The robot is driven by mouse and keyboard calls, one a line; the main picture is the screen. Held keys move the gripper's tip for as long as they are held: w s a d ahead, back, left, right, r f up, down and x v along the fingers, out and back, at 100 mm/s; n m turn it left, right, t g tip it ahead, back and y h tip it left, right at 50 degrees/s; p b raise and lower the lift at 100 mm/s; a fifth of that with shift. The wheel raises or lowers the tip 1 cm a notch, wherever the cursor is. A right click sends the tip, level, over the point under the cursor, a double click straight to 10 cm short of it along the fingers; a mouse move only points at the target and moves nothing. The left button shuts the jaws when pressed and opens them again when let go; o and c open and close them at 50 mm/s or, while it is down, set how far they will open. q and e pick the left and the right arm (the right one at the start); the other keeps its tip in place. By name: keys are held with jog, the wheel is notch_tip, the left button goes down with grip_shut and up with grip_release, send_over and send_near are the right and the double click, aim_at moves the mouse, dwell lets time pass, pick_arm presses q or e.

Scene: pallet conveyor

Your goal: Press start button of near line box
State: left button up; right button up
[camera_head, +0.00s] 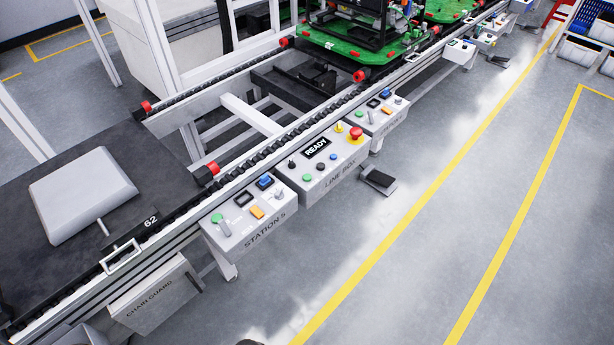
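The near line box (318,170) is a grey panel labelled LINE BOX on the conveyor's near side, right of picture centre. It has a display reading READY (316,147), a green button (307,177), dark and blue buttons beside it, a black knob at the left, a small yellow part, and a red mushroom button (355,133) on a yellow base. No button legends are readable, so I take the green one as start. Neither gripper can be made out; only small grey and dark shapes, possibly mine, show at the bottom edge.
A STATION 5 box (248,219) with its own green button stands just left of the line box; another station box (381,117) stands to its right. A black foot pedal (378,180) is on the floor. The chain guard (155,300) is lower left.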

pick_arm(q)
jog(key=shift+d, duration=0.25)
jog(key=shift+a, duration=0.1)
jog(key=c, duration=0.7)
jog(key=shift+a, duration=0.35)
grip_shut()
jog(key=shift+d, duration=0.5)
pick_arm(e)
jog(key=shift+d, duration=0.1)
